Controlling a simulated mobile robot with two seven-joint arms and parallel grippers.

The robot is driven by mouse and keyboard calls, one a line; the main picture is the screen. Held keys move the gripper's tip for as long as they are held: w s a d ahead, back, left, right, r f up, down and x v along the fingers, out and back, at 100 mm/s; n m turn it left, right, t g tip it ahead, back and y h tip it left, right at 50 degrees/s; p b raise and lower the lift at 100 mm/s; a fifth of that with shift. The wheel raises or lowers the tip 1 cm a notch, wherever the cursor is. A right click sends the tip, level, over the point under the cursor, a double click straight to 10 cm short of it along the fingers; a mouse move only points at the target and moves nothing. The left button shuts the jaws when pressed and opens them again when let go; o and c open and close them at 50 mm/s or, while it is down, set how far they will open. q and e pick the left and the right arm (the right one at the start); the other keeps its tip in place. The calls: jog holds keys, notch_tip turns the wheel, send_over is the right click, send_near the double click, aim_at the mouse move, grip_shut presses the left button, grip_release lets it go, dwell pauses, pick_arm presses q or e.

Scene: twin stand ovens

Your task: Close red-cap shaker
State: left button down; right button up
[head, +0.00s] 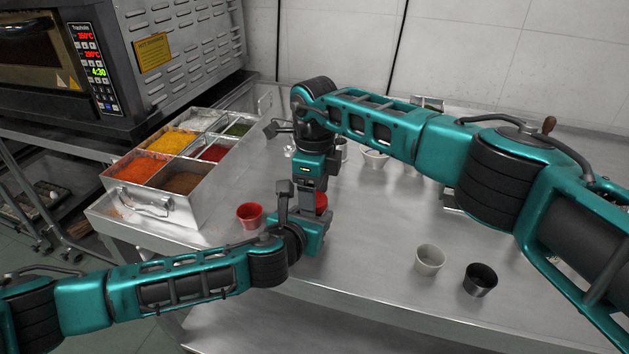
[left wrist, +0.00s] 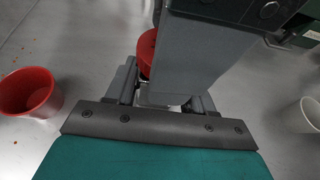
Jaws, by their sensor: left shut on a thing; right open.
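The shaker's red cap (head: 321,203) shows beside my grippers in the head view, and partly in the left wrist view (left wrist: 147,48). The shaker body is mostly hidden. My left gripper (head: 310,226) is shut on the shaker low down, its fingers on either side in the left wrist view. My right gripper (head: 311,192) comes from above and is open at the cap. Its grey finger hides much of the cap in the left wrist view; I cannot tell whether it touches.
A red cup (head: 249,215) stands just left of the grippers. A white cup (head: 429,260) and a dark metal cup (head: 480,279) stand at front right. A metal spice tray (head: 172,206) is at left, below the oven (head: 60,65). Bare steel table lies between.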

jog(key=shift+f, duration=0.1)
jog(key=c, duration=1.1)
jog(key=shift+m, duration=0.9)
jog(key=o, duration=1.3)
jog(key=shift+c, duration=0.2)
notch_tip(320, 180, up, 12)
